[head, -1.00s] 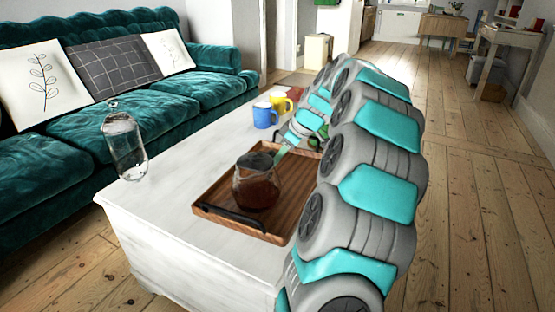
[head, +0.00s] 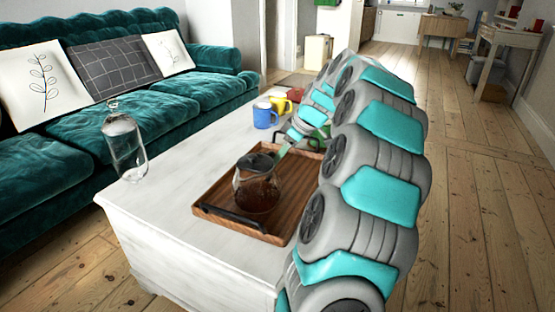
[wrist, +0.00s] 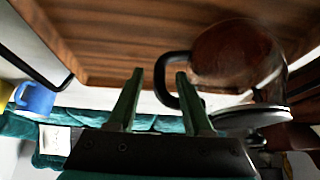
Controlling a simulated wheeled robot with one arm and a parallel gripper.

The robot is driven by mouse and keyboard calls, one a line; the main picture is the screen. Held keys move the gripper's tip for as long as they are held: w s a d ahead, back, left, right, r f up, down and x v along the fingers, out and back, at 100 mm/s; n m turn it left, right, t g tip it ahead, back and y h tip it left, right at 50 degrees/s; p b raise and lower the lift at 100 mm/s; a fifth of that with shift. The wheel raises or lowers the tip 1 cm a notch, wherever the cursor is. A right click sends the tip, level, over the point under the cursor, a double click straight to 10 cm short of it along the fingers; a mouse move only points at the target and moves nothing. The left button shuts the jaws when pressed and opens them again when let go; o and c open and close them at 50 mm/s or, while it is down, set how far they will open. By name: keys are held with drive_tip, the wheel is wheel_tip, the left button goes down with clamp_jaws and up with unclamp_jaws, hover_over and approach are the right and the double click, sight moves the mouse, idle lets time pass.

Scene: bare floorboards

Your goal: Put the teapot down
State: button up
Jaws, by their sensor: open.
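The glass teapot (head: 258,190), with dark brown contents and a dark lid and handle, stands on the wooden tray (head: 215,193) on the white coffee table. In the wrist view the teapot (wrist: 235,55) appears upside down on the right, with its black handle (wrist: 162,85) reaching between my fingers. My gripper (wrist: 159,73) is open around the handle, and the fingers look apart from it on the left side; contact on the right is unclear. In the head view my gripper (head: 284,152) is small, just behind the teapot, and partly hidden by my arm.
A blue mug (head: 265,116) and a yellow mug (head: 281,104) stand beyond the tray. A glass bottle (head: 124,148) stands at the table's left edge. A teal sofa (head: 75,130) runs along the left. The table's near left part is clear.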

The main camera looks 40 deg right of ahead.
drive_tip(key=v, duration=1)
drive_tip(key=shift+s+r, duration=0.2)
drive_tip(key=shift+r, duration=0.1)
